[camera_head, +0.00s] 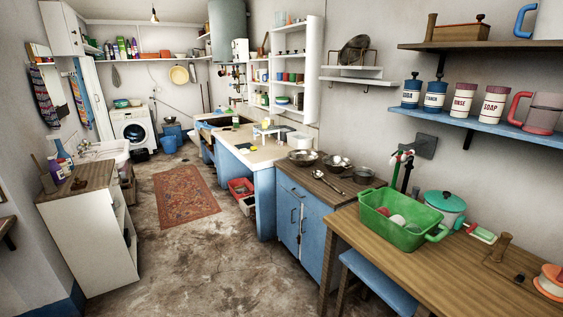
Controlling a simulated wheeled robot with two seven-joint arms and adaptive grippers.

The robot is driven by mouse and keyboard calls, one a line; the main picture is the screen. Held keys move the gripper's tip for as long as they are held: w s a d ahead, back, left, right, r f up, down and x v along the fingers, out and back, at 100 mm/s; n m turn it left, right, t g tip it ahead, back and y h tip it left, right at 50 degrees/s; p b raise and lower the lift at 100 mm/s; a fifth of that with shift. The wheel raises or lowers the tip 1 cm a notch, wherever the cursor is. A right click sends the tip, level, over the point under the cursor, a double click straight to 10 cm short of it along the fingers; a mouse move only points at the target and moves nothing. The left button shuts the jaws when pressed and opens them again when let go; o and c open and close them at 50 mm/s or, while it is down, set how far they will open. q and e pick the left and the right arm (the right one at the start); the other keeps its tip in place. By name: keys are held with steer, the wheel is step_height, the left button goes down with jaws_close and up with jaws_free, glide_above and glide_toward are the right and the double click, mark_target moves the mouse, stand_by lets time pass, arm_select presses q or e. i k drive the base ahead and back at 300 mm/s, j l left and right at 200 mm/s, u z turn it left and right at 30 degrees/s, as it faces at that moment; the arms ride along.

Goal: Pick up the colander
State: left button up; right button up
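I cannot tell for sure which thing is the colander. A dark, round metal piece (354,49) stands tilted in a wire rack on the white wall shelf, right of centre; it may be a pan, a lid or a colander. Several metal bowls, including one at the left (303,157), sit on the brown-topped blue cabinet. A pale yellow round basin or colander (179,75) hangs on the far wall. Holes are too small to make out on any of them. Neither of my grippers is in view.
A wooden table (375,240) at the right holds a green tub (385,228) with things in it and a pot with a teal lid (445,203). A blue stool (378,285) is partly under it. A white cabinet (95,245) stands left. The floor between has a red rug (185,197).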

mark_target(334, 164)
steer(key=i, duration=0.9)
steer(key=i+z, duration=0.25)
steer(key=i, duration=0.2)
steer(key=i+j+z, duration=0.2)
steer(key=i, duration=0.25)
steer(key=i+j+z, duration=0.25)
steer(key=i+z, duration=0.2)
steer(key=i+j+z, duration=0.7)
steer(key=j+z, duration=0.15)
